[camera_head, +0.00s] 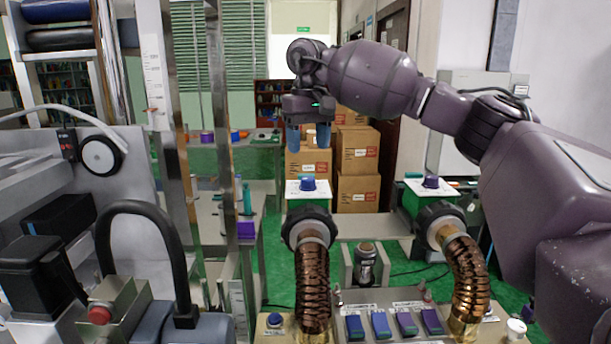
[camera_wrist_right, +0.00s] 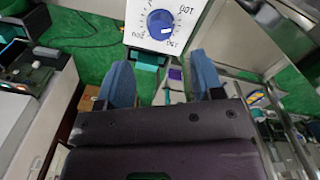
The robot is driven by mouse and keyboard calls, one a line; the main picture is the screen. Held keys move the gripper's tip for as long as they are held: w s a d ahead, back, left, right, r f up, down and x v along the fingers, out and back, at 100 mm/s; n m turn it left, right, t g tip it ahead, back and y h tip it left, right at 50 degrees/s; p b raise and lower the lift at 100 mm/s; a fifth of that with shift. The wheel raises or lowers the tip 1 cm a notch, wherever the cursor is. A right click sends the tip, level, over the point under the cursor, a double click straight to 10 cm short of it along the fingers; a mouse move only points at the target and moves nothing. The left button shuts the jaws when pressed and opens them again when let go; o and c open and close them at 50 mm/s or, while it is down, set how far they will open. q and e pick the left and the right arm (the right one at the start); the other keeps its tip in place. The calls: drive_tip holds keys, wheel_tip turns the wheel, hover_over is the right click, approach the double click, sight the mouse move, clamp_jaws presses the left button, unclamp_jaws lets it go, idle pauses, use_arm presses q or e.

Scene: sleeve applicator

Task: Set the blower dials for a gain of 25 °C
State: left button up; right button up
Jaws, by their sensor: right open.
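The left dial is a blue knob (camera_head: 308,184) on a white plate above a blower with a coiled copper hose (camera_head: 312,285). The right dial is a darker blue-purple knob (camera_head: 431,182) on a similar plate above the other copper hose (camera_head: 466,280). My right gripper (camera_head: 308,137) is open and empty, its two blue fingers pointing down above the left dial, apart from it. In the right wrist view a blue knob (camera_wrist_right: 161,24) with printed scale marks lies beyond the open fingers (camera_wrist_right: 160,66). Its exact setting is too small to read. My left gripper is not seen.
A panel with several blue and purple switches (camera_head: 380,325) sits low between the hoses. A metal post with a ruler scale (camera_head: 153,70) and a machine with a black curved handle (camera_head: 150,210) stand at left. Cardboard boxes (camera_head: 357,192) are stacked behind.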

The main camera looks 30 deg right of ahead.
sight(308, 178)
wheel_tip(308, 178, down, 8)
drive_tip(key=shift+f+p, duration=0.1)
drive_tip(key=shift+p, duration=0.3)
drive_tip(key=c, duration=0.9)
